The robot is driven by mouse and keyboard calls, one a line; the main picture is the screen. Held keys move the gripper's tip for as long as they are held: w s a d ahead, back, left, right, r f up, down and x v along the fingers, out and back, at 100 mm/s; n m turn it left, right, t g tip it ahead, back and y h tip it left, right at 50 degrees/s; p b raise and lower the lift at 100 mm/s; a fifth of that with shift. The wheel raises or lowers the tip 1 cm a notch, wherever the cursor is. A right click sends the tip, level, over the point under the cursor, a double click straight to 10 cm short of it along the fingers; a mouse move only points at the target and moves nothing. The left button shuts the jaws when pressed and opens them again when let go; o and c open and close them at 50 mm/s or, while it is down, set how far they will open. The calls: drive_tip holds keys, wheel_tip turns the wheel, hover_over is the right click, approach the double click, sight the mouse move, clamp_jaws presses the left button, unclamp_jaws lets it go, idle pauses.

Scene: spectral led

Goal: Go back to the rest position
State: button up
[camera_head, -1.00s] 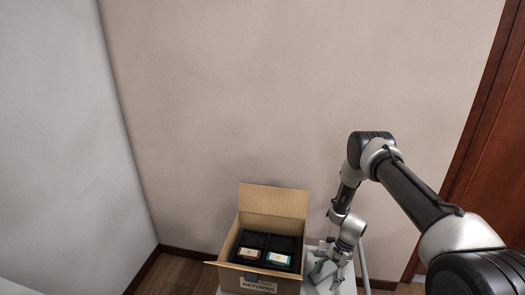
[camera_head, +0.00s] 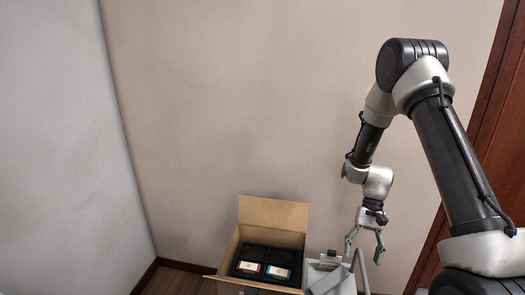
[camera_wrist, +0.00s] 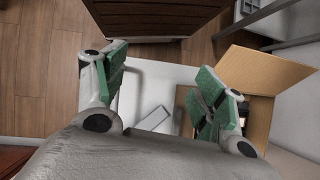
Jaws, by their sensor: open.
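My gripper (camera_head: 364,246) is open and empty, pointing down above the light grey stand to the right of the cardboard box. In the wrist view its green-padded fingers (camera_wrist: 165,95) are spread wide with nothing between them. Below them lies the white top (camera_wrist: 183,77) of the stand, with a pale flat piece (camera_wrist: 153,119) on it. My arm is raised, with its elbow high on the right in the head view.
An open cardboard box (camera_head: 273,213) holds a black divided insert (camera_head: 270,257) with two labelled items at the front. It also shows in the wrist view (camera_wrist: 268,72). A brown door (camera_head: 500,165) is at the right. The wall space above the box is clear.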

drive_tip(key=s+d+r+n+t+h, duration=0.1)
drive_tip(key=s+r+t, duration=0.2)
drive_tip(key=r, duration=0.9)
drive_tip(key=s+d+r+n+t+h, duration=0.1)
drive_tip(key=s+d+r+t, duration=0.1)
drive_tip(key=s+r, duration=0.6)
drive_tip(key=s+d+r+n+t, duration=0.1)
drive_tip(key=s+r+t, duration=0.4)
drive_tip(key=r, duration=1)
drive_tip(key=shift+s+d+r+n+h, duration=0.3)
drive_tip(key=shift+s+d+r+h, duration=0.1)
drive_tip(key=shift+s+d, duration=0.3)
